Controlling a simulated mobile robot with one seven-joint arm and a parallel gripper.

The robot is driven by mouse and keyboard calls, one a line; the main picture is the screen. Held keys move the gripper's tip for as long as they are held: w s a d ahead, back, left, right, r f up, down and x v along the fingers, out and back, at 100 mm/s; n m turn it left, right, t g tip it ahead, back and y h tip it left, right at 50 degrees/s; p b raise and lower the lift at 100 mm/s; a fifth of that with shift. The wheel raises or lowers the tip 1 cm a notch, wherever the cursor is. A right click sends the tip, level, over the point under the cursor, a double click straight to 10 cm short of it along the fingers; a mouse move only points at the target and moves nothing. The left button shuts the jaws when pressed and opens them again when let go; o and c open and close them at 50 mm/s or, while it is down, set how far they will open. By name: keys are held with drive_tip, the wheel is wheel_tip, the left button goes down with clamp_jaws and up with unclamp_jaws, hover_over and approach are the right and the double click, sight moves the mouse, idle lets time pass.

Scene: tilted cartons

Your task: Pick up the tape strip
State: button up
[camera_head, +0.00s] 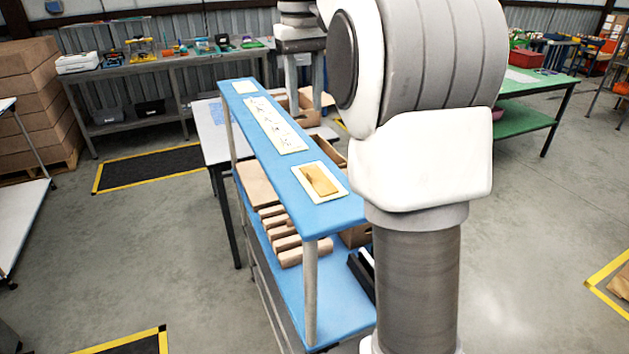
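My gripper (304,108) hangs in the upper middle of the head view, its two grey fingers pointing down with a clear gap between them. It is open, and I see nothing held in it. A flat tan-yellow piece (320,180) lies on a white pad at the near end of the blue shelf top (296,183). It may be the tape strip, but I cannot tell for sure. In the picture my gripper is above and beyond this piece, apart from it. My arm covers the area right of the shelf.
A long white sheet with dark marks (275,125) and a small pale pad (244,87) lie farther along the shelf top. Several brown cartons (285,239) fill the lower shelf. Open boxes and a white table (215,143) stand beyond.

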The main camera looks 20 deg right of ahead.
drive_tip(key=b, duration=0.1)
hover_over(308, 173)
drive_tip(key=f, duration=0.8)
drive_tip(key=shift+w+d+f, duration=0.1)
drive_tip(key=shift+w+f, duration=0.15)
drive_tip(key=shift+w, duration=0.05)
drive_tip(key=shift+s+f+b, duration=0.15)
drive_tip(key=shift+f, duration=1.2)
drive_tip(key=shift+s+f+b, duration=0.1)
drive_tip(key=shift+f+b, duration=0.05)
drive_tip(key=shift+f, duration=1.15)
clamp_jaws()
